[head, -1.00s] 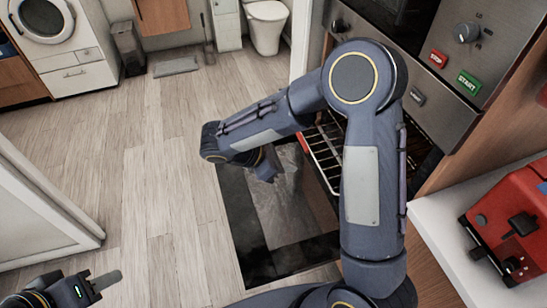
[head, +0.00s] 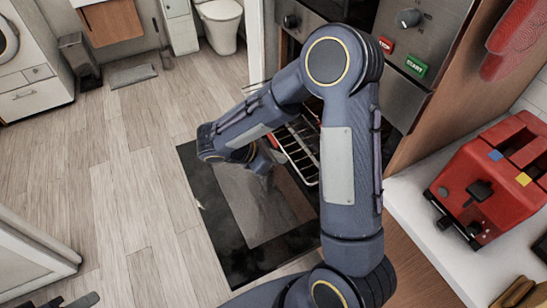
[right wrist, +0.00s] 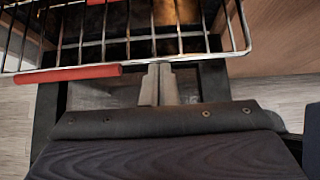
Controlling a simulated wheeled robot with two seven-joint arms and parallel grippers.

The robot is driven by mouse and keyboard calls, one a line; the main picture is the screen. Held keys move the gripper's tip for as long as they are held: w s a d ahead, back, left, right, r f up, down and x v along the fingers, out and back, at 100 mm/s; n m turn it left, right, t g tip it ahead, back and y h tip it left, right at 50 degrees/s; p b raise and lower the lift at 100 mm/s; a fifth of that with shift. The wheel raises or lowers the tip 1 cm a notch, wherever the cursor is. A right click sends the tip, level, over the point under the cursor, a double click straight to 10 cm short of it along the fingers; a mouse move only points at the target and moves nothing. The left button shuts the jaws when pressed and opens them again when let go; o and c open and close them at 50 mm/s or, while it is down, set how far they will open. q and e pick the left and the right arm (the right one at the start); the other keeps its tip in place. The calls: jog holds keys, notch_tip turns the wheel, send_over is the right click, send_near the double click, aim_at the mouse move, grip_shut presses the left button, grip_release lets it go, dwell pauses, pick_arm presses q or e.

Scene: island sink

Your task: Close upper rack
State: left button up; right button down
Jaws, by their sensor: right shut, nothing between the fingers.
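The upper rack is a wire rack (head: 296,152) standing partly out of the oven, above the lowered door. In the right wrist view the rack (right wrist: 240,45) fills the top, with a red strip (right wrist: 68,75) along part of its front bar. My right gripper (head: 268,163) is low in front of the rack, mostly hidden by its arm. In the right wrist view its fingers (right wrist: 160,72) are together and empty, at the front bar just right of the red strip; contact cannot be told. A sliver of my left gripper (head: 85,300) shows at the bottom left.
The oven door (head: 225,265) lies open, dark with a glass pane, below the rack. The oven panel has a knob (head: 408,18) and a green START button (head: 416,66). A red toaster (head: 490,180) stands on the counter at right.

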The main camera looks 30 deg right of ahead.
jog(key=d, duration=0.7)
jog(key=s+d, duration=0.1)
jog(key=d, duration=1.3)
jog(key=shift+s+d, duration=0.15)
